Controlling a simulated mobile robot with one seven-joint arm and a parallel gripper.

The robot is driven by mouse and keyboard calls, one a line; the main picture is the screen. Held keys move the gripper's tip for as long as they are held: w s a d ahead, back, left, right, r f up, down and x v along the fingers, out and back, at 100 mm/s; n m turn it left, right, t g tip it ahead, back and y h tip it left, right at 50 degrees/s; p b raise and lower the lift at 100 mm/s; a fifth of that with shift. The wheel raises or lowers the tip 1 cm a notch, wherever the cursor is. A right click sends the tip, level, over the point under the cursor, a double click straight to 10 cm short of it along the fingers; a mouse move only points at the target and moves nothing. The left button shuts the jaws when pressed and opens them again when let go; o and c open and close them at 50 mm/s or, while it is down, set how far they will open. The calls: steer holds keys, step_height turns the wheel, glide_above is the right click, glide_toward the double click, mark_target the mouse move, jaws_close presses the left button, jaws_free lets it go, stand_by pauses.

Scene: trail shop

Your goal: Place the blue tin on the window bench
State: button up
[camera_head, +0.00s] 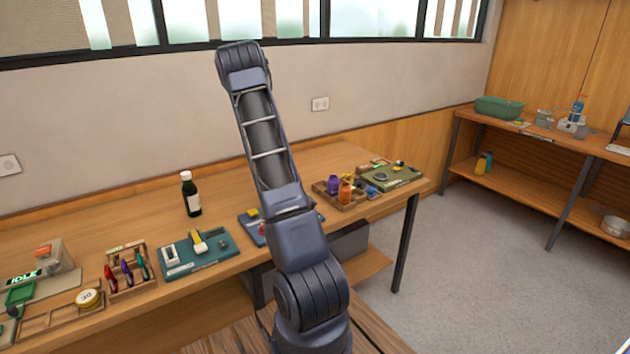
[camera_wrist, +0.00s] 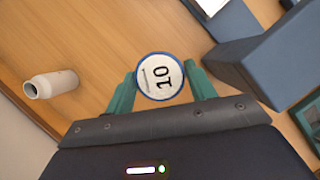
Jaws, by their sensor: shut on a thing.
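In the wrist view, the blue tin (camera_wrist: 160,76) has a blue rim and a white round top marked "10". It sits between the teal fingers of my gripper (camera_wrist: 160,84), which are shut on it from both sides. A wooden surface (camera_wrist: 85,30) shows behind it; I cannot tell whether the tin touches it. In the head view, the window bench (camera_head: 95,218) is the long wooden bench along the wall under the windows. My arm crosses in front of it, and my gripper and the blue tin are hidden there.
A dark bottle (camera_head: 191,195), a teal tray (camera_head: 200,254), a pen rack (camera_head: 130,272) and a yellow-rimmed tin (camera_head: 88,298) stand on the bench. The bench's back left is fairly clear. In the wrist view are a white bottle (camera_wrist: 52,84) and a blue-grey block (camera_wrist: 275,65).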

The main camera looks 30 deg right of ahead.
steer(key=s+d+r+n+t, duration=0.1)
steer(key=d+r+n, duration=0.25)
steer(key=d, duration=0.45)
steer(key=d+r+n+t, duration=0.1)
steer(key=d+r+n, duration=0.25)
steer(key=d, duration=0.45)
steer(key=shift+m+h, duration=0.3)
steer(key=f, duration=1.8)
steer(key=shift+a+f, duration=0.2)
steer(key=shift+f, duration=0.2)
steer(key=shift+f, duration=0.1)
steer(key=o, duration=1)
